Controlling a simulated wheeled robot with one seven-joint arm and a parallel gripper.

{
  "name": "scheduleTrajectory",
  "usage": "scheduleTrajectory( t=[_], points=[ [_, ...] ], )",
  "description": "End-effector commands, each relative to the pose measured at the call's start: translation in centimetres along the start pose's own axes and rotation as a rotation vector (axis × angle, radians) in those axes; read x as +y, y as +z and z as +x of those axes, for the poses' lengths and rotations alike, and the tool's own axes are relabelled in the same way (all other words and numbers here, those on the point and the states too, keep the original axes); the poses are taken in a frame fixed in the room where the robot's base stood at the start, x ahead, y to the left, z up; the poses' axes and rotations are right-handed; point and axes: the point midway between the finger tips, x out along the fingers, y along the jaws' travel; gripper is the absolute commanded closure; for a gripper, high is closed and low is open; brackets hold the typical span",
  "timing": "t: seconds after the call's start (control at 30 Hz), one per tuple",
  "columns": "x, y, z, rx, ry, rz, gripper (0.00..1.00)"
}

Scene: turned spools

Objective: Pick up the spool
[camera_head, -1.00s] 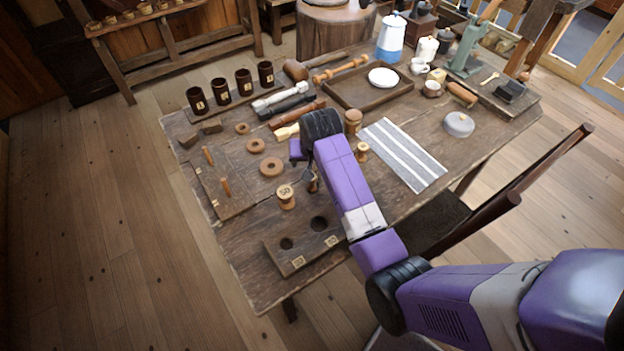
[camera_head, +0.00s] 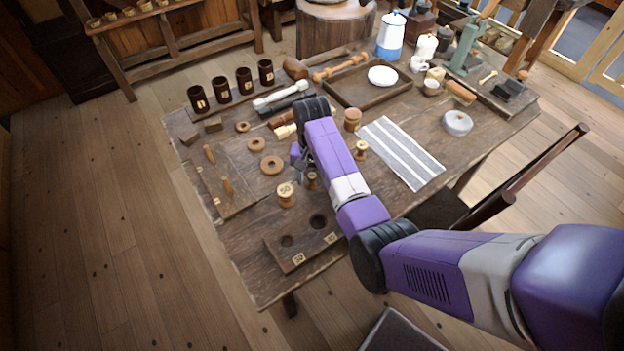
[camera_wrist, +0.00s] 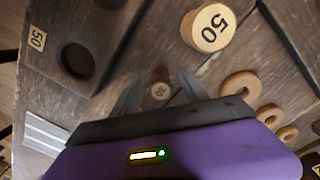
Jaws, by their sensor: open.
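A small brown spool marked 30 (camera_head: 311,181) stands on the table in the head view, partly hidden by my arm. In the wrist view this spool (camera_wrist: 160,90) shows between my fingers, its lower part hidden. A larger pale spool marked 50 (camera_head: 286,195) stands upright just left of it. That spool also shows at the top of the wrist view (camera_wrist: 208,28). A light spool (camera_head: 361,149) and a stout wooden piece (camera_head: 352,120) stand right of my arm. My gripper (camera_wrist: 159,92) is open, fingers either side of the small spool; contact cannot be told.
A board with two round holes (camera_head: 272,243) lies at the near table edge. Wooden rings (camera_head: 271,165) and a pegged board (camera_head: 215,190) lie to the left. A striped cloth (camera_head: 402,150) lies right. Dark cups (camera_head: 198,99) and a tray (camera_head: 345,97) stand farther back.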

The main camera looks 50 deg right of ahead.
Motion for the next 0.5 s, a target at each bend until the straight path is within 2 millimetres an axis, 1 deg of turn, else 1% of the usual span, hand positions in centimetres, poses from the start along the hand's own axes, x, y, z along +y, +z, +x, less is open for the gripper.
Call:
scheduleTrajectory(
  t=[0.03,0.13,0.37,0.47,0.5],
  points=[
    [0.02,0.02,0.58,-0.001,0.000,0.000,0.48],
    [0.01,0.01,1.25,0.000,0.000,0.000,0.48],
    [-0.01,0.00,1.38,0.001,-0.001,0.000,0.48],
    [-0.02,0.00,1.38,0.001,-0.001,0.000,0.66],
    [-0.02,0.00,1.37,0.001,-0.001,0.000,0.73]
  ],
)
